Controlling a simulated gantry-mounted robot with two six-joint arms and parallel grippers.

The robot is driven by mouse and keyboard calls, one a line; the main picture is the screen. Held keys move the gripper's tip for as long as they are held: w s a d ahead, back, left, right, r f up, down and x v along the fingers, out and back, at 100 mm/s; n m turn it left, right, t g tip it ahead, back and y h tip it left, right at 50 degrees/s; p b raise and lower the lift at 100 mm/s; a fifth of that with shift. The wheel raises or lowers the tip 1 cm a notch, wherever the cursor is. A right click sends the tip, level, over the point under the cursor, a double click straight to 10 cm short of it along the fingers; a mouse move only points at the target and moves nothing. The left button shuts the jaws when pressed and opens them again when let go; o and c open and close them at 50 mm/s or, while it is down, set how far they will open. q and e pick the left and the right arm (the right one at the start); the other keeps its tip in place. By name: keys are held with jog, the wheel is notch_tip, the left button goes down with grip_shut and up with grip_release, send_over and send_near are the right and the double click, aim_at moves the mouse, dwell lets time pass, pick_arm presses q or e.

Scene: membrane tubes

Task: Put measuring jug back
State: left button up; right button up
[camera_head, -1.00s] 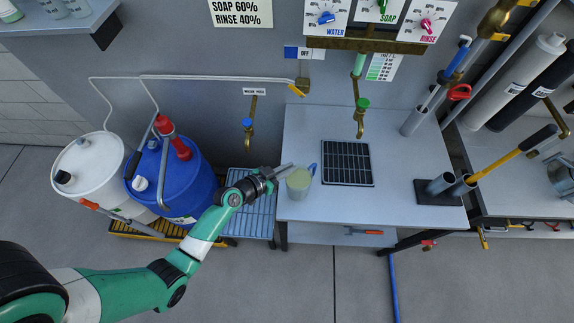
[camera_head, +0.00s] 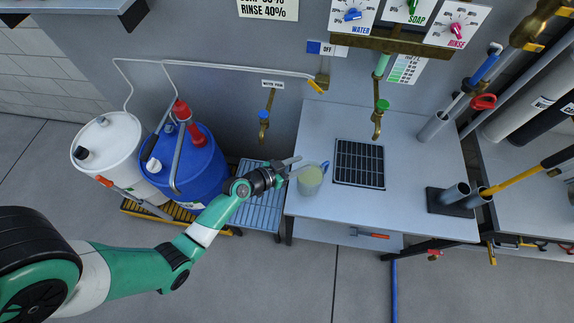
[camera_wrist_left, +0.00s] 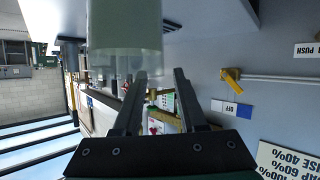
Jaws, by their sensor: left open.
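The measuring jug (camera_head: 311,181), clear with a pale yellowish-green content and a blue handle, stands upright near the left edge of the grey worktable. My left gripper (camera_head: 290,167) is open at the jug's left side, its fingers pointing toward it. In the left wrist view, the jug (camera_wrist_left: 124,28) fills the upper middle, beyond the two parted fingers (camera_wrist_left: 157,76). The jug is not between the fingers. Whether a finger touches it cannot be told. My right gripper is out of view.
A black drain grate (camera_head: 359,163) lies right of the jug, below a brass tap with a green top (camera_head: 380,112). Blue (camera_head: 195,165) and white (camera_head: 105,155) drums stand left of the table.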

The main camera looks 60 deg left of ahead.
pick_arm(q)
jog(key=v, duration=1.1)
jog(key=shift+s, duration=0.2)
jog(key=w+d+r+m+t, duration=0.15)
jog(key=w+r, duration=0.35)
jog(key=r, duration=0.6)
jog(key=w+d+r+m+t+h, duration=0.1)
jog(key=w+r+t, duration=0.3)
jog(key=r, duration=0.6)
jog(key=w+d+r+m+t, duration=0.1)
jog(key=w+r, duration=0.5)
jog(key=r, duration=0.5)
jog(key=s+d+r+t, duration=0.3)
jog(key=r, duration=0.7)
jog(key=s+d+r+n+t+h, duration=0.1)
jog(key=s+d+r+t, duration=0.15)
jog(key=r, duration=0.75)
jog(key=s+d+r+t, duration=0.2)
jog(key=s+d+r, duration=0.2)
jog(key=r, duration=0.5)
notch_tip(320, 180, up, 18)
jog(key=p, duration=1.7)
jog(key=shift+w+p, duration=0.2)
jog(key=shift+p, duration=0.15)
